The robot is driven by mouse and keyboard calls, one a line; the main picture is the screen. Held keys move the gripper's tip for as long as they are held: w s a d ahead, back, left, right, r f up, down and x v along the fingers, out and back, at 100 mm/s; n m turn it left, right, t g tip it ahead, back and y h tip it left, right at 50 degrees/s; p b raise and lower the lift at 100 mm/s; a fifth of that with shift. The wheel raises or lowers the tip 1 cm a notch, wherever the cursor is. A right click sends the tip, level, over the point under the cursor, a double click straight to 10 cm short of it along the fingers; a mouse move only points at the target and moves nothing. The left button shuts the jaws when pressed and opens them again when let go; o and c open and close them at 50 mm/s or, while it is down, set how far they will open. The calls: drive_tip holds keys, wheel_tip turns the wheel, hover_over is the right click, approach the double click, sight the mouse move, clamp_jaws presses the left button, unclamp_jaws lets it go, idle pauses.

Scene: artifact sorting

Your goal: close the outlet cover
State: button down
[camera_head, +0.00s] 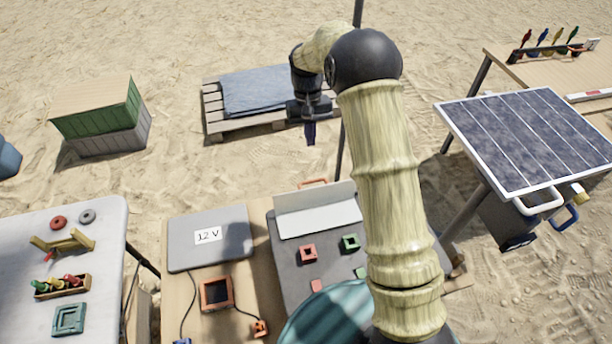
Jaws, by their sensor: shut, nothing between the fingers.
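A pale hinged-looking flap (318,210) stands tilted up behind a dark grey board. I cannot tell for sure which of these is the outlet cover.
The dark grey board (290,262) carries red and green square pieces; my arm hides its right part. A white table (100,225) with small objects stands left. A solar panel (530,135) stands right. A pallet (214,112) and green-grey crates (100,115) rest on open sand.

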drive_tip(key=shift+g, duration=0.6)
drive_tip(key=a+f, duration=0.1)
drive_tip(key=w+f, duration=0.1)
drive_tip(key=w+a+f, duration=0.1)
drive_tip(key=f, duration=0.1)
drive_tip(key=shift+w+a+b, duration=0.2)
drive_tip(key=shift+a+b, duration=0.15)
drive_tip(key=shift+f, duration=0.1)
drive_tip(key=s+d+f+p, duration=0.1)
drive_tip(key=s+f+p, duration=0.2)
drive_tip(key=s+f, duration=0.3)
drive_tip(key=shift+s+f, duration=0.15)
drive_tip(key=shift+f, duration=0.25)
